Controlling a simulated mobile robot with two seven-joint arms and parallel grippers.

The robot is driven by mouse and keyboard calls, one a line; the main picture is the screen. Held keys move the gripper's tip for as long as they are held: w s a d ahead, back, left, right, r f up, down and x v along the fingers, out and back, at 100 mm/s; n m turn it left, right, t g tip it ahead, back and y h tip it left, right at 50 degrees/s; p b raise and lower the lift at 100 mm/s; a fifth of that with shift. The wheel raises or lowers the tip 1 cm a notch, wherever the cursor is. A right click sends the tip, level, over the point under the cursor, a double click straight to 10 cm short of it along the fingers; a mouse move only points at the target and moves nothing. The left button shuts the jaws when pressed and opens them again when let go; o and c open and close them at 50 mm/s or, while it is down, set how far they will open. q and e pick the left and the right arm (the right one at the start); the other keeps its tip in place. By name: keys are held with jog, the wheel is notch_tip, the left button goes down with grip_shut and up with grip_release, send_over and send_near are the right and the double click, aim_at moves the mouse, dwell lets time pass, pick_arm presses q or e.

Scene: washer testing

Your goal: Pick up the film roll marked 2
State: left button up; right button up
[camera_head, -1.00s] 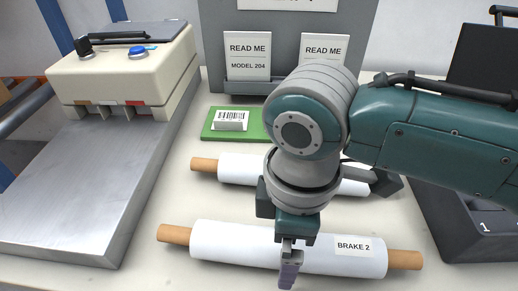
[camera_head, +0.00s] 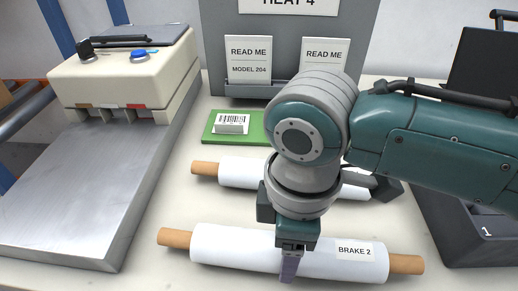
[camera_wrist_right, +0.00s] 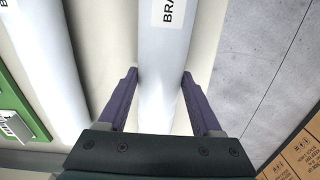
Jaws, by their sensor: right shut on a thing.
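The film roll marked BRAKE 2 (camera_head: 225,247) is a white roll with tan core ends, lying across the front of the table. My right gripper (camera_head: 289,265) points down over its middle, just left of the label, and is shut on it. In the right wrist view, the purple fingers (camera_wrist_right: 160,80) stand on both sides of the white roll (camera_wrist_right: 162,50), and part of its label shows. The roll appears to be still on the table. My left gripper is not in view.
A second white roll (camera_head: 236,175) lies behind, partly hidden by my right arm. A green pad (camera_head: 212,132) with a barcode item is farther back. A cream sealer (camera_head: 125,78) with a metal plate stands left. A dark tray (camera_head: 470,235) marked 1 is at right.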

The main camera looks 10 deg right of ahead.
grip_shut()
jog(key=shift+r, duration=0.1)
